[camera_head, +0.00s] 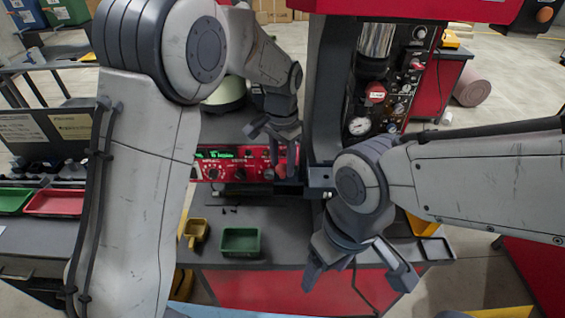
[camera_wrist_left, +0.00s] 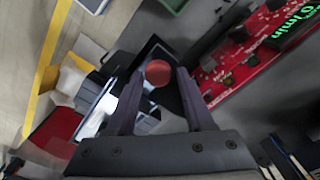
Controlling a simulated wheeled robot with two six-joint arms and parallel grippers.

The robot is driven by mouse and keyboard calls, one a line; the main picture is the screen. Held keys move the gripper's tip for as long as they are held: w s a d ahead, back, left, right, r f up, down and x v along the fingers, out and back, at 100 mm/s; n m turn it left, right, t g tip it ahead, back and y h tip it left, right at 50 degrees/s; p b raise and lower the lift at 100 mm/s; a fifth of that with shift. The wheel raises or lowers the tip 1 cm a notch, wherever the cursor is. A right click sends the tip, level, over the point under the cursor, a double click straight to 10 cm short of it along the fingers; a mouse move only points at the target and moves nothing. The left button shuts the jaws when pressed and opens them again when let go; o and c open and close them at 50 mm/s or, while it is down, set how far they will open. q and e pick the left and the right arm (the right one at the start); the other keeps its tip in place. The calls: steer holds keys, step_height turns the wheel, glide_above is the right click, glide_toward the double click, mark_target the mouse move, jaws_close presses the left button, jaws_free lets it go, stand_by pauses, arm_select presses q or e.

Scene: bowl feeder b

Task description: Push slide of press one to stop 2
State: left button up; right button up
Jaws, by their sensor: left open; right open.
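The press (camera_head: 325,90), a dark column under a red top, stands behind my grippers. My left gripper (camera_head: 272,148) is open in front of the red control panel (camera_head: 214,171), left of the column. In the left wrist view its two fingers (camera_wrist_left: 160,80) point towards a round red knob (camera_wrist_left: 158,72), which appears between the fingertips over a dark block; I cannot tell whether they touch it. Whether this knob belongs to the slide is unclear, and no stop marks are legible. My right gripper (camera_head: 362,278) is open and empty above the bench front, right of centre.
A green tray (camera_head: 240,241) and a small yellow bin (camera_head: 196,231) sit on the grey bench. A pressure gauge (camera_head: 360,126) and several knobs are on the press's right panel. A red tray (camera_head: 62,203) lies on the left table. A dark tray (camera_head: 437,249) is at the right bench edge.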

arm_select(q)
steer(key=shift+o, duration=0.6)
step_height(320, 180, up, 6)
steer(key=shift+r+b, duration=0.25)
steer(key=shift+b, duration=0.6)
steer(key=shift+r, duration=0.5)
steer(key=shift+s, duration=0.15)
